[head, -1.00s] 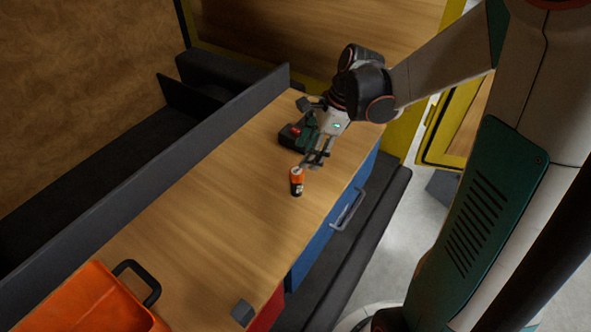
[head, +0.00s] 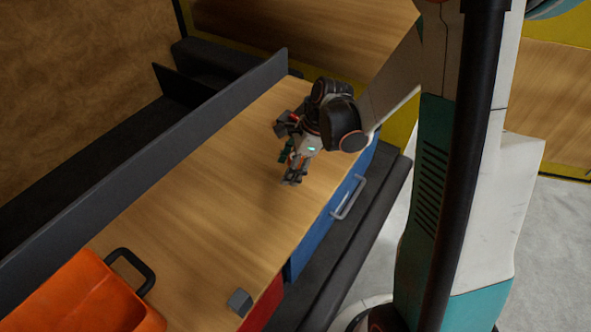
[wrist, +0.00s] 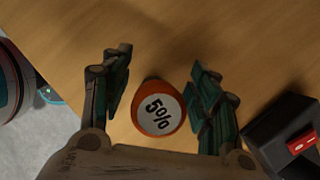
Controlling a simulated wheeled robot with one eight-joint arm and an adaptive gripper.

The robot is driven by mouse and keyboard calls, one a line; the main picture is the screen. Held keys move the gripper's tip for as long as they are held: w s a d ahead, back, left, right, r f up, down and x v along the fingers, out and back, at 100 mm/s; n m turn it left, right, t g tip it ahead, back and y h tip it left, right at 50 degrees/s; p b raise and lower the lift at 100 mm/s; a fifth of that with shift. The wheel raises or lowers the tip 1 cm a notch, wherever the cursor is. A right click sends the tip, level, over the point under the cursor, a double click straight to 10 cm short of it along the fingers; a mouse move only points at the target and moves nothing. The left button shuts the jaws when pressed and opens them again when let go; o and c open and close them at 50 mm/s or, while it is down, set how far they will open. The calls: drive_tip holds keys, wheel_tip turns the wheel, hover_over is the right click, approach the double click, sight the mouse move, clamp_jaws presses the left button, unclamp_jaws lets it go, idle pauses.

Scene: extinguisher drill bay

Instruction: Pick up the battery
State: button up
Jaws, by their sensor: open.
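The battery (wrist: 158,107) is an orange cylinder with a white round label reading "5%" on its end, seen end-on in the wrist view. It stands on the wooden worktop between the two fingers of my gripper (wrist: 158,65). The fingers are spread, with a gap on each side of the battery. In the head view my gripper (head: 292,181) points down at the worktop, and the battery is mostly hidden behind it.
A black device with a red part (wrist: 298,143) lies close to the right finger in the wrist view. On the wooden worktop (head: 190,210) are an orange bin (head: 75,305) and a small grey block (head: 240,302). A dark panel (head: 150,160) runs along the back edge.

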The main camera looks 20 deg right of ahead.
drive_tip(key=c, duration=1.2)
drive_tip(key=shift+c, duration=0.2)
drive_tip(key=shift+r, duration=0.1)
